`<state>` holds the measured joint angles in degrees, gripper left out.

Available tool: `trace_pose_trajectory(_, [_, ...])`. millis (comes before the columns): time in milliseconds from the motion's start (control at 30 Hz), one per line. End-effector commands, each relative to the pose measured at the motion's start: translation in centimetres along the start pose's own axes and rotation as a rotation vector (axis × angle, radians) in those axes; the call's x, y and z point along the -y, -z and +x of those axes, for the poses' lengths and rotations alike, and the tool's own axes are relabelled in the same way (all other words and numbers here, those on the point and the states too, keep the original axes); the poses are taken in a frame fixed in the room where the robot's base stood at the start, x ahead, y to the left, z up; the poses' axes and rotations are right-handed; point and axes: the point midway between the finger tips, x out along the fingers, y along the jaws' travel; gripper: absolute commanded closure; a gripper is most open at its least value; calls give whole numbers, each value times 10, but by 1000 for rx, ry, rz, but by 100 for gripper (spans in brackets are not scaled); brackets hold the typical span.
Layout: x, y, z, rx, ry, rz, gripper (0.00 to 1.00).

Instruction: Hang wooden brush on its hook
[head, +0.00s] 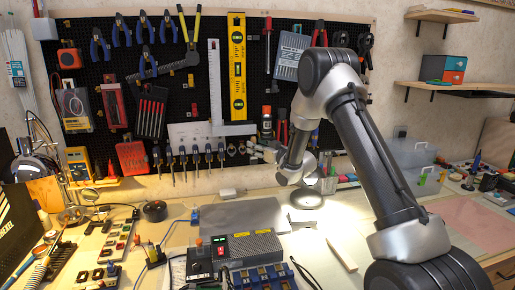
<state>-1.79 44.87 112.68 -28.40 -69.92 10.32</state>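My gripper (262,150) is at the end of my arm, close to the lower middle of the pegboard (185,90). It is small and partly hidden by my own wrist, so I cannot tell whether it is open or holds anything. I cannot make out the wooden brush for certain, nor its own hook. A pale, narrow wooden piece (341,255) lies on the bench right of centre, but I cannot tell what it is.
Pliers, a yellow level (237,66) and a steel square (215,85) hang on the board around my gripper. A row of small tools hangs below the square. The workbench holds a grey power unit (234,252), several electronics and a grey mat (241,216). Shelves (452,86) stick out at right.

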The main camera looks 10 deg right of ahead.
Motion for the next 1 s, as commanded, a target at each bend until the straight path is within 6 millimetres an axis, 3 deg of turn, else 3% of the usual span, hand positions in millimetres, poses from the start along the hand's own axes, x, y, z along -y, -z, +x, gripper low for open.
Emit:
trace_pose_trajectory(167, [-1,0,-18,1,-1,0,54])
trace_pose_trajectory(533, [-1,0,-97,2,-3,1,54])
trace_pose_trajectory(733, [-1,2,-117,5,-4,-4,54])
trace_pose_trajectory(867, [-7,20,-124,67,-43,-37,54])
trace_pose_trajectory(1000, [-20,59,-147,227,-150,-92,54])
